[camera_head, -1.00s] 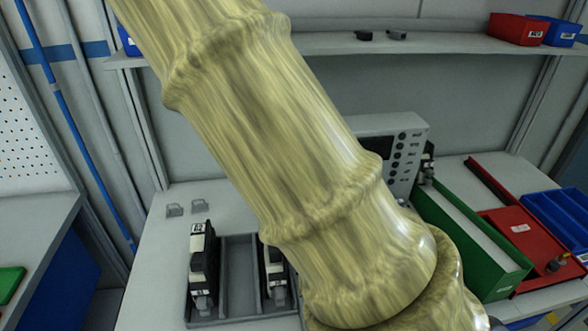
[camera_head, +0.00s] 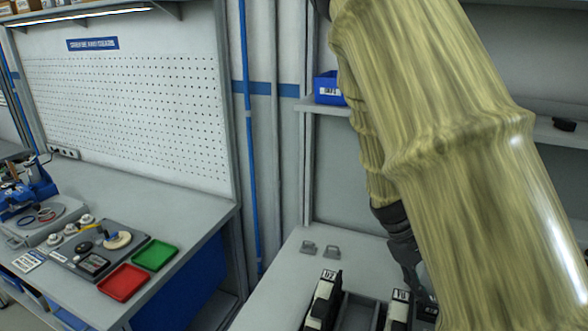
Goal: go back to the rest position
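My arm, wood-patterned in yellow-green, fills the right side of the head view. My gripper (camera_head: 414,283) is dark and shows partly beyond the arm, low over the bench, pointing down. Part of it is hidden behind my arm, and I cannot tell whether its fingers are apart or hold something. Below it is a grey tray (camera_head: 356,314) with a black and white device (camera_head: 322,300) on its left and a second device (camera_head: 398,310) on its right. The bottom of the frame cuts the tray off.
A blue bin (camera_head: 328,88) sits on the shelf above. At left, another workbench (camera_head: 190,208) holds a red tray (camera_head: 122,283), a green tray (camera_head: 155,255) and parts below a pegboard (camera_head: 130,110).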

